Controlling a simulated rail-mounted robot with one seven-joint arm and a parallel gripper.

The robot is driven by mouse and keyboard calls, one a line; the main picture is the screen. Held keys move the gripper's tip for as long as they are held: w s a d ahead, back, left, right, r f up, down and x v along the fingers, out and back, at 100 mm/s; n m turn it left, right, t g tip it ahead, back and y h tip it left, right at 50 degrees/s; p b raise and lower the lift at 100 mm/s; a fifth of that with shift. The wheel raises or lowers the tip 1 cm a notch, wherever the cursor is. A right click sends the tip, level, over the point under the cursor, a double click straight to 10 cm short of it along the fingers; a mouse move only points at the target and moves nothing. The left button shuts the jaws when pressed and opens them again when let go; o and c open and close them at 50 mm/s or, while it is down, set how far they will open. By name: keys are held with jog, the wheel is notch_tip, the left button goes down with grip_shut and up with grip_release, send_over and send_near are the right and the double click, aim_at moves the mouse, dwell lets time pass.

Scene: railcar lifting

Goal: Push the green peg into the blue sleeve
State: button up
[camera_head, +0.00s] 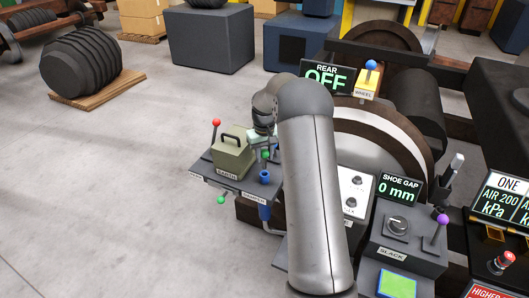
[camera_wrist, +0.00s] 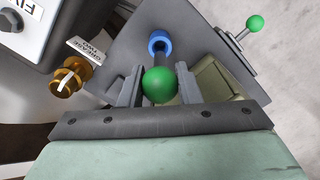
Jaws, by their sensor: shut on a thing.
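The green peg has a round green head (camera_wrist: 160,84) between the two fingers of my gripper (camera_wrist: 159,74) in the wrist view. A dark shaft runs from the head toward the blue sleeve (camera_wrist: 159,41), a short ring on the grey panel. The shaft's end seems to meet the ring; I cannot tell how deep it sits. In the head view the green head (camera_head: 265,154) shows small, just above the blue sleeve (camera_head: 264,177). My gripper (camera_head: 263,143) is shut on the peg there, partly hidden by my arm.
A green box with a handle (camera_head: 232,155) stands left of the sleeve, close to my gripper. A red-knobbed lever (camera_head: 216,123) and a green-knobbed lever (camera_head: 221,199) are on the panel's edges. A brass fitting (camera_wrist: 68,80) lies left.

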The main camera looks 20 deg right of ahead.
aim_at(264, 167)
jog(key=shift+f, duration=0.8)
jog(key=shift+f+b, duration=1.55)
jog(key=shift+f, duration=0.75)
dwell(0.6)
jog(key=o, duration=1.1)
jog(key=shift+c, duration=0.2)
jog(key=shift+r, duration=0.1)
notch_tip(264, 167, up, 17)
jog(key=shift+r, duration=0.1)
